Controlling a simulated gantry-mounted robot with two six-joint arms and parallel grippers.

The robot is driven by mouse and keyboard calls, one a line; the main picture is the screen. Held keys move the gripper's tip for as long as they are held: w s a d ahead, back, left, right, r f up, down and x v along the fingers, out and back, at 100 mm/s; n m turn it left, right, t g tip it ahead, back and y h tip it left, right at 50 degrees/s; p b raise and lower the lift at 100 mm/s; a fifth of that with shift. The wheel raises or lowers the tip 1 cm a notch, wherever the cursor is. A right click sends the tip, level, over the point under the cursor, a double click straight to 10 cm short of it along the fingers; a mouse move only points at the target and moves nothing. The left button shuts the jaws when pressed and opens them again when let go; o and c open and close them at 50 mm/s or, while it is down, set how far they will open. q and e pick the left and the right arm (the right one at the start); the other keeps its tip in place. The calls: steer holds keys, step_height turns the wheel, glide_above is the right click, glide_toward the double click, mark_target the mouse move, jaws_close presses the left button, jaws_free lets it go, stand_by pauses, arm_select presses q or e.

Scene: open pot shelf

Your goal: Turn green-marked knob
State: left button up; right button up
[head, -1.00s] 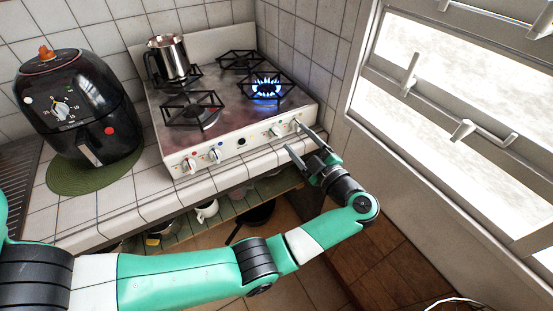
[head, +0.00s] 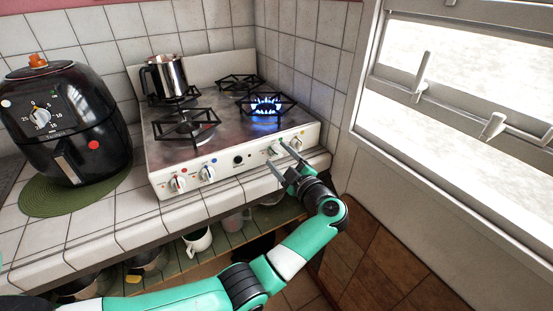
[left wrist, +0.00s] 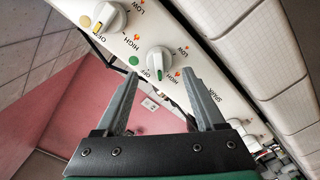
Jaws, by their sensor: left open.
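The green-marked knob (head: 272,150) is on the white front panel of the stove, right of the dark centre knob. In the left wrist view the white knob (left wrist: 158,62) has a green pointer line, a green dot beside it and OFF, HIGH and LOW labels around it. Its pointer faces the gripper side. My left gripper (head: 275,154) is open in front of the panel. In the left wrist view its fingertips (left wrist: 159,73) lie to either side of the knob; whether they touch it I cannot tell. My right gripper is not in view.
A yellow-marked knob (left wrist: 105,20) is close beside the green one. A metal pot (head: 168,76) stands on the back-left burner. A black air fryer (head: 68,122) stands left; the tiled wall and window are right.

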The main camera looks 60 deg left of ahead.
arm_select(q)
steer(key=shift+a, duration=0.95)
jaws_close()
